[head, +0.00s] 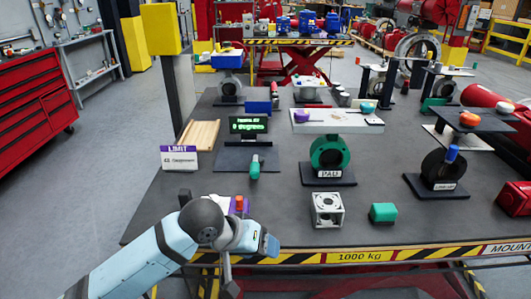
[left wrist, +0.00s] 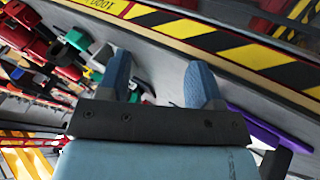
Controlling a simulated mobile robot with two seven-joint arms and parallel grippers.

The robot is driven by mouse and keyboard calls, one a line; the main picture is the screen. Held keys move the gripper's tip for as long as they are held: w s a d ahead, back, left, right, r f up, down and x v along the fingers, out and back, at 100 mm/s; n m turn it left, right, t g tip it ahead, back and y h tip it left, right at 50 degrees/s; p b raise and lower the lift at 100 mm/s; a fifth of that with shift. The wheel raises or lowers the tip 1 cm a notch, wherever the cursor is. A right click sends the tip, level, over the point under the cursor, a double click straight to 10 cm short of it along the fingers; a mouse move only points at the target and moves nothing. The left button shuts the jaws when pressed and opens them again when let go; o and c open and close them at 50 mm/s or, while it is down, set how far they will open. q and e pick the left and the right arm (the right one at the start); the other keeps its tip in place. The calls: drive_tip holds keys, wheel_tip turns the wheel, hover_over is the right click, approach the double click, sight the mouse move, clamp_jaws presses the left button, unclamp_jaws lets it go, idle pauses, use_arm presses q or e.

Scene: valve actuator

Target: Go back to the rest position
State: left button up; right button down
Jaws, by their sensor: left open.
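My left arm reaches in from the lower left of the head view, and its gripper (head: 268,244) is over the front edge of the workbench (head: 290,212). In the left wrist view the two blue fingers of the gripper (left wrist: 160,76) stand apart with nothing between them. The bench's yellow-and-black striped edge (left wrist: 230,45) runs close past the fingertips there. My right gripper is in neither view.
A metal cube (head: 327,209) and a green block (head: 383,212) sit near the bench front, right of the gripper. A green valve labelled PAU (head: 329,153) and a small display (head: 249,126) stand behind. A red tool cabinet (head: 35,90) is at left.

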use_arm(q)
drive_tip(key=s+a+f+n+t, duration=0.1)
drive_tip(key=s+a+f+t, duration=0.2)
drive_tip(key=f, duration=0.3)
drive_tip(key=s+a+f+t, duration=0.2)
drive_tip(key=f, duration=0.5)
drive_tip(key=s+a+f+t+y, duration=0.3)
drive_tip(key=s+a+f+y, duration=0.1)
drive_tip(key=s+a+f, duration=0.7)
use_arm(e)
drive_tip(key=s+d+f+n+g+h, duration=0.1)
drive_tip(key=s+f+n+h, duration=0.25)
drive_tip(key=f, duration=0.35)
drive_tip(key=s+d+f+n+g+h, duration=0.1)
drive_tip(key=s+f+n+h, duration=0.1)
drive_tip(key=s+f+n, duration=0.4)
use_arm(q)
wheel_tip(320, 180, up, 17)
drive_tip(key=s+a+m+p, duration=0.1)
drive_tip(key=a+p, duration=0.1)
drive_tip(key=p, duration=1.6)
drive_tip(key=shift+s+a+f+p, duration=0.15)
drive_tip(key=shift+s+f+p, duration=0.05)
drive_tip(key=shift+s+p, duration=0.15)
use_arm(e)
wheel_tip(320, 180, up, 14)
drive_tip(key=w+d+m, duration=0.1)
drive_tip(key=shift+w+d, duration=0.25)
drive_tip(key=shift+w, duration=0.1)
